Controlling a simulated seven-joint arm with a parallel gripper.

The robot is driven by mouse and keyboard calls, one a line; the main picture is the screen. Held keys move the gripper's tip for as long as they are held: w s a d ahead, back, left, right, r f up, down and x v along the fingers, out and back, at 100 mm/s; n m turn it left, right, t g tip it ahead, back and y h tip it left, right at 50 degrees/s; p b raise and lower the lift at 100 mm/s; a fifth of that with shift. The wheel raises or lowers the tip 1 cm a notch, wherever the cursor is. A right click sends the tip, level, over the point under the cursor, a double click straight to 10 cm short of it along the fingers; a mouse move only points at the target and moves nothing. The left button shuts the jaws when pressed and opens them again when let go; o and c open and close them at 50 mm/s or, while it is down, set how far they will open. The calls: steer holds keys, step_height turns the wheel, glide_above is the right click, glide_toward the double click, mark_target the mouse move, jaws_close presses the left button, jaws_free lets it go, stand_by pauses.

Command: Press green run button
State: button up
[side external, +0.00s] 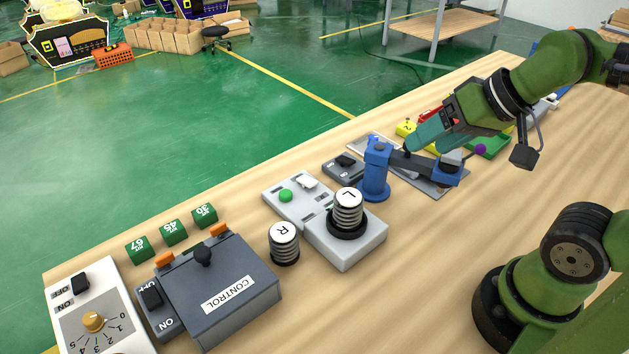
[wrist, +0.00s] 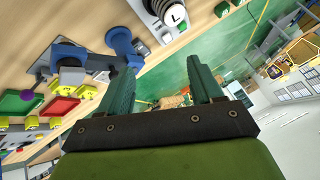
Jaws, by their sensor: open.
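A round green button (side external: 286,196) sits on a light grey panel (side external: 280,182), beside a white switch (side external: 307,182), in the side view. A small green piece that looks like the button (wrist: 221,9) shows at the top edge of the wrist view, but I cannot be sure. My gripper (side external: 411,148) is up and to the right of the button, apart from it, near a small blue model arm (side external: 376,170). In the wrist view my gripper's two teal fingers (wrist: 160,72) are spread with nothing between them.
A spring-like knob marked L (side external: 348,205) stands on a grey box right of the button. A knob marked R (side external: 285,242) and a dark CONTROL box (side external: 215,285) are nearer the front left. Red, yellow and green trays (side external: 490,145) lie beyond my gripper.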

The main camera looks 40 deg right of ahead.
jaws_close()
stand_by(1.3)
